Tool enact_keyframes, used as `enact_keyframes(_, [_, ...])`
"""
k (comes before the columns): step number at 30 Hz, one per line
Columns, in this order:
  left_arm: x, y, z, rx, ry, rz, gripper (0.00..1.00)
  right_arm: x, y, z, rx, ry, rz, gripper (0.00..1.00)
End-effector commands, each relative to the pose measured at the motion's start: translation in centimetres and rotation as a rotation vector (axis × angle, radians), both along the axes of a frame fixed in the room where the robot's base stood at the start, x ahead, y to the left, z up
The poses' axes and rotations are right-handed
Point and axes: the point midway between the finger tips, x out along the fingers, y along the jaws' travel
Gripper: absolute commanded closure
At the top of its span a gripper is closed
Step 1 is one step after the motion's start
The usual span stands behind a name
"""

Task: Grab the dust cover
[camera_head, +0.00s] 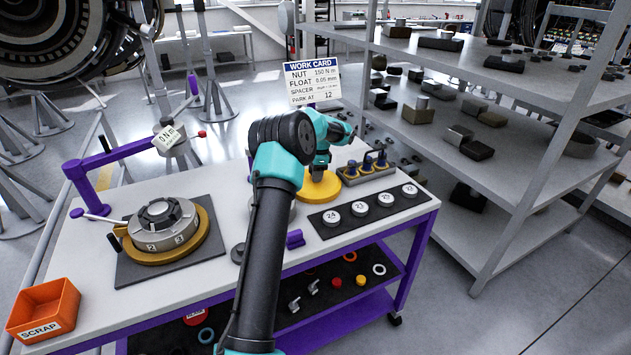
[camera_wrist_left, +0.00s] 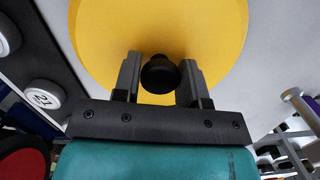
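The dust cover, a yellow disc (camera_head: 322,190) with a black knob, lies at the back middle of the table. It fills much of the left wrist view (camera_wrist_left: 215,35), with its knob (camera_wrist_left: 160,75) near the middle. My left gripper (camera_head: 319,172) points down over the cover. In the left wrist view its two fingers (camera_wrist_left: 160,80) stand on either side of the knob, with no clear gap, and look shut on it. My right gripper is not in view.
A dark strip (camera_head: 345,218) with several numbered discs and a tray of blue-topped parts (camera_head: 367,169) lie close right of the cover. Left stand a ringed assembly (camera_head: 160,225) on a dark mat, a purple arm (camera_head: 88,170) and an orange scrap bin (camera_head: 42,310). A work card (camera_head: 312,81) stands behind.

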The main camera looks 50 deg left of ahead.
Motion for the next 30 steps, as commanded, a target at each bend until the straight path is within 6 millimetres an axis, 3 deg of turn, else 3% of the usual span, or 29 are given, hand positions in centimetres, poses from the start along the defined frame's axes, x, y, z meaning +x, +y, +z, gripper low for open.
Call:
enact_keyframes(10, [0.0,0.0,0.0,0.000,0.000,0.000,0.93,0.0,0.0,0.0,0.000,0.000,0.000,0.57])
enact_keyframes(20, [0.0,0.0,0.8,0.001,-0.001,0.001,0.93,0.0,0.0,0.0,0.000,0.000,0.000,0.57])
enact_keyframes(26, [0.0,0.1,3.5,0.002,-0.003,0.001,0.93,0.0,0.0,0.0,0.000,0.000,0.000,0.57])
enact_keyframes(30, [0.1,0.0,6.6,0.003,-0.004,0.000,0.93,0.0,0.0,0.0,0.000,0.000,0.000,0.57])
